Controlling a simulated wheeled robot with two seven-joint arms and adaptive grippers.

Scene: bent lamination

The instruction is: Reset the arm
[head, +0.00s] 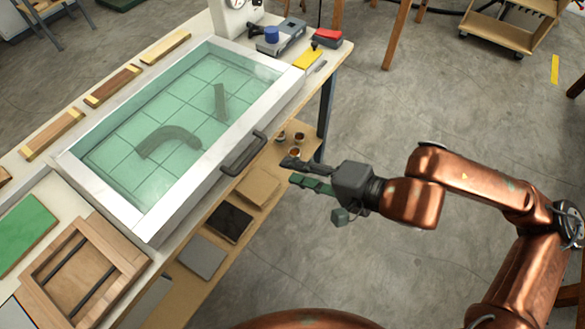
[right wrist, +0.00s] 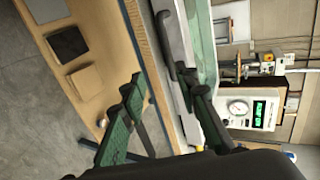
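My right arm, copper coloured, reaches in from the right side of the head view. Its dark gripper (head: 288,171) hangs over the gap beside the workbench, just right of the dark handle (head: 245,154) on the glass-topped press box (head: 168,207). The gripper is open, its green-padded fingers apart with nothing between them. The right wrist view also shows the two fingers spread and empty. The gripper looks apart from the handle. My left gripper is not in view.
Inside the box, a curved grey piece (head: 168,139) and a straight one (head: 219,101) lie on a green grid. A lower shelf (head: 215,275) holds flat panels and small cups. A cardboard-coloured cart (head: 513,27) stands far right. The floor right of the bench is mostly clear.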

